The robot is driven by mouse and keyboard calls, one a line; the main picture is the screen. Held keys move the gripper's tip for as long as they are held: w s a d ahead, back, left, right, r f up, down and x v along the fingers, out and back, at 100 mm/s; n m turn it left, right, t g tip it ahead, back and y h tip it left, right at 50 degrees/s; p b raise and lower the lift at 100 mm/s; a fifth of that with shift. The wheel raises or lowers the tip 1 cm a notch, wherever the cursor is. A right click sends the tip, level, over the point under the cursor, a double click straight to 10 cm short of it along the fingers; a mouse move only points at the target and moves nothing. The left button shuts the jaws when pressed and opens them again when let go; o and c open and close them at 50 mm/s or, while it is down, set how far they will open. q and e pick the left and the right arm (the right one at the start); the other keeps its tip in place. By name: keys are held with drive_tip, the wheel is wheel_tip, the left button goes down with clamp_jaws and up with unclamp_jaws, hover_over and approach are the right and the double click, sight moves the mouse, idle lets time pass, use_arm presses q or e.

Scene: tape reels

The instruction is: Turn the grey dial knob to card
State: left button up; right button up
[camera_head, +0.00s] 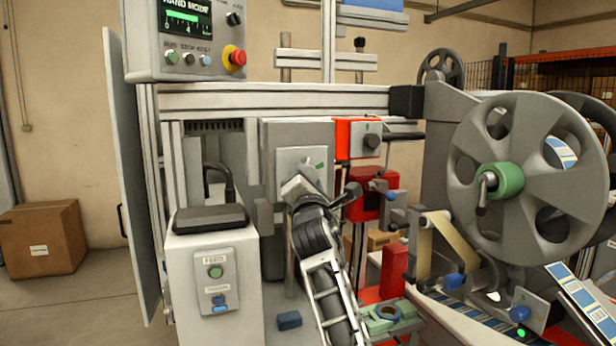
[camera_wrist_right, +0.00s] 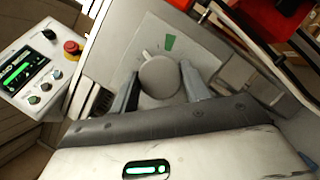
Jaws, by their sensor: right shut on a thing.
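The grey dial knob (camera_wrist_right: 160,77) is round with a short pointer at its rim, on a light grey plate (camera_wrist_right: 112,52). In the right wrist view the pointer is up and slightly left, left of a green mark (camera_wrist_right: 170,43) on the plate. My right gripper (camera_wrist_right: 161,80) has one finger on each side of the knob and is shut on it. In the head view my right gripper (camera_head: 297,188) is at the plate (camera_head: 290,160), and the knob is mostly hidden behind it. Any label text is too small to read. My left gripper is out of view.
A control box (camera_head: 195,40) with a red stop button (camera_head: 235,57) hangs upper left. A white feed box (camera_head: 212,265) stands left below the plate. A red box with a second dial (camera_head: 371,141) is close on the right, then a large grey reel (camera_head: 535,170).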

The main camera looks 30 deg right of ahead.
use_arm(q)
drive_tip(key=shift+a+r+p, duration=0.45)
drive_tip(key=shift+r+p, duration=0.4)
drive_tip(key=shift+p, duration=1.1)
use_arm(e)
drive_tip(key=shift+a+r+m+g, duration=0.1)
drive_tip(key=shift+m+g, duration=0.95)
drive_tip(key=shift+m, duration=1.6)
drive_tip(key=shift+m+g, duration=1.05)
drive_tip(key=shift+m, duration=1.6)
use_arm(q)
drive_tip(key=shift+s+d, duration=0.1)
use_arm(e)
drive_tip(key=o, duration=1)
